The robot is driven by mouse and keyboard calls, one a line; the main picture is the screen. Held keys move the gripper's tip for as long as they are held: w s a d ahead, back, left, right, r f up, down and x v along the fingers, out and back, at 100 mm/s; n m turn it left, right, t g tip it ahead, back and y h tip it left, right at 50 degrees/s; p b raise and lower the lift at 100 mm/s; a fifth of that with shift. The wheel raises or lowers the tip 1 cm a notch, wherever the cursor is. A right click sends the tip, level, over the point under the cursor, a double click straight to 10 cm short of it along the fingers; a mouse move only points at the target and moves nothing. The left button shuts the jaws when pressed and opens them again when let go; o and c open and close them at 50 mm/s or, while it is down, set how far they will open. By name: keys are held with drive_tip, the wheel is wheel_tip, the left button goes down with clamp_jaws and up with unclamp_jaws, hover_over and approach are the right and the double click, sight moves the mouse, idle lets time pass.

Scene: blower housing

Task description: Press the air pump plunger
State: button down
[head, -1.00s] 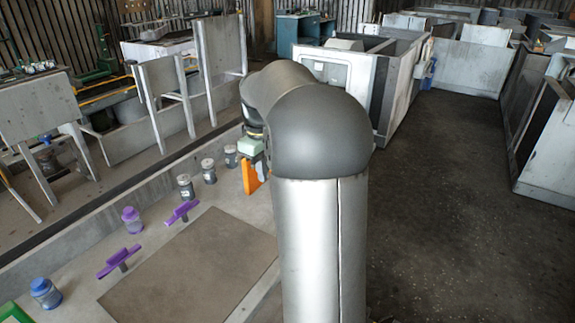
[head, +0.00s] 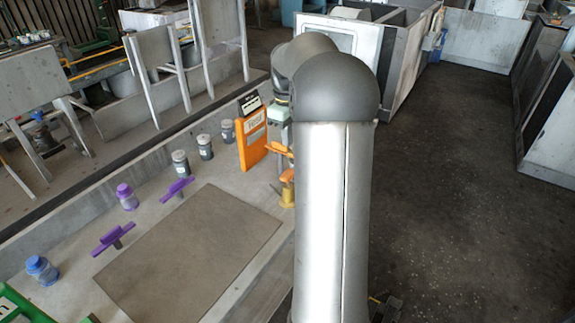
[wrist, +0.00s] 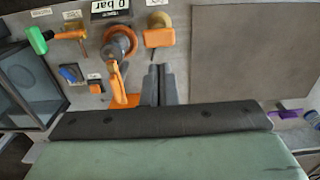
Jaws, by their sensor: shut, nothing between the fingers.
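My gripper (wrist: 158,84) is shut and empty in the wrist view, its two dark fingers together over the bench. Just left of the fingertips is an upright grey and orange device (wrist: 119,42) with an orange ring and an orange arm, probably the air pump; I cannot tell whether the fingers touch it. An orange-yellow fixture (wrist: 158,32) stands just beyond the fingertips. In the head view, an orange-yellow fixture (head: 287,194) shows beside my arm, which hides part of it. I cannot make out my fingertips there.
A "0 bar" display (wrist: 110,10) is at the wrist view's top. A green-handled valve (wrist: 38,40) and a blue knob (wrist: 70,73) lie left. An orange board (head: 252,140), several jars (head: 205,146) and purple handles (head: 112,236) stand around the bare mat (head: 190,255).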

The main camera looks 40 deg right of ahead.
sight(288, 174)
wheel_tip(288, 174, down, 10)
drive_tip(key=shift+f+p, duration=0.2)
drive_tip(key=shift+p, duration=0.4)
drive_tip(key=shift+f, duration=0.1)
wheel_tip(288, 174, down, 4)
drive_tip(key=shift+r+b, duration=0.2)
drive_tip(key=shift+b, duration=0.9)
drive_tip(key=shift+s, duration=0.1)
drive_tip(key=shift+a+r, duration=0.1)
drive_tip(key=shift+r+p, duration=0.35)
drive_tip(key=shift+p, duration=0.15)
wheel_tip(288, 174, up, 14)
drive_tip(key=shift+f+p, duration=0.15)
drive_tip(key=shift+p, duration=0.3)
